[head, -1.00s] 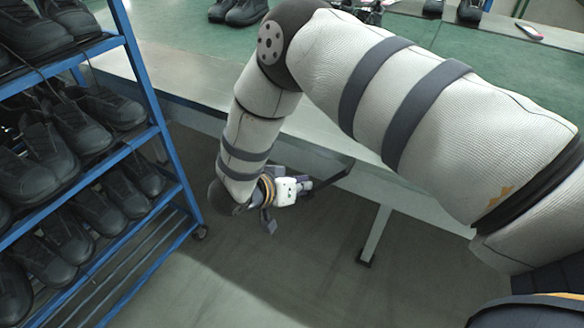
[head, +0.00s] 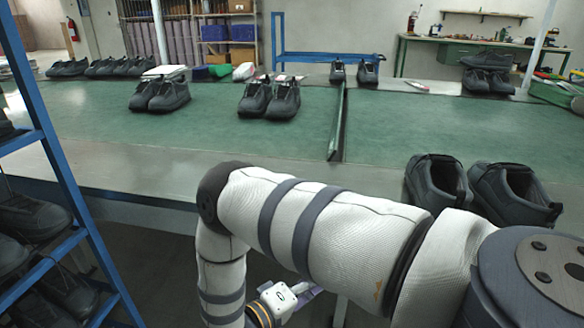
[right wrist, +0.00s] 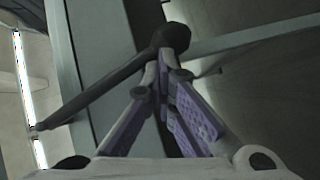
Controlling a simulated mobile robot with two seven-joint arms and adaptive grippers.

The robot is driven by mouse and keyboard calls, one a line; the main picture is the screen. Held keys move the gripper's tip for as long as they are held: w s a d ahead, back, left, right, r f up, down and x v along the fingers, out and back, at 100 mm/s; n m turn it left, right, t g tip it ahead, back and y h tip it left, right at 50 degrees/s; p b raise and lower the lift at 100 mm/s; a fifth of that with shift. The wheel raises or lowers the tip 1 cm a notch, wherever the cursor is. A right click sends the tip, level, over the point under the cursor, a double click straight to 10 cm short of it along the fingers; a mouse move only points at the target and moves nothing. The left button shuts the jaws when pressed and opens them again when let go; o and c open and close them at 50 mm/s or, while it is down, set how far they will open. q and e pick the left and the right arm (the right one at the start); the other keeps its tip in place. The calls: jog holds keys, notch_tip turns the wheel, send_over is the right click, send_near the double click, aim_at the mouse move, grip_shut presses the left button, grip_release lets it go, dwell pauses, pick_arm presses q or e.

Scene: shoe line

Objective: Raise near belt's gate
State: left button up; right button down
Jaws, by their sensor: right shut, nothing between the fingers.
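The near belt (head: 120,150) is a green surface with a grey metal edge. A thin dark green panel (head: 337,128), which looks like the gate, stands across it, right of the middle pair of shoes. In the right wrist view a dark lever (right wrist: 95,92) with a rounded knob end (right wrist: 172,36) crosses in front of my fingers. My right gripper (right wrist: 166,66) is shut and empty, its fingertips at the knob; I cannot tell whether they touch. In the head view my right gripper (head: 306,293) is low, below the belt's edge, partly cut off. My left gripper is out of view.
Black shoes (head: 160,94) stand in pairs on the belt, with a larger pair (head: 510,192) at the near right edge. A blue shoe rack (head: 65,200) stands close at the left. A workbench (head: 480,55) and shelves (head: 225,40) are at the back.

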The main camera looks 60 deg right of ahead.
jog(key=shift+n+g+h, duration=0.3)
jog(key=shift+n+h, duration=0.1)
jog(key=shift+n, duration=0.1)
jog(key=s, duration=0.1)
jog(key=s+d+r, duration=0.1)
jog(key=s, duration=0.1)
jog(key=s+d, duration=0.1)
jog(key=shift+s+d+r+p, duration=0.1)
jog(key=shift+s+r+p, duration=0.1)
jog(key=shift+s+p, duration=0.15)
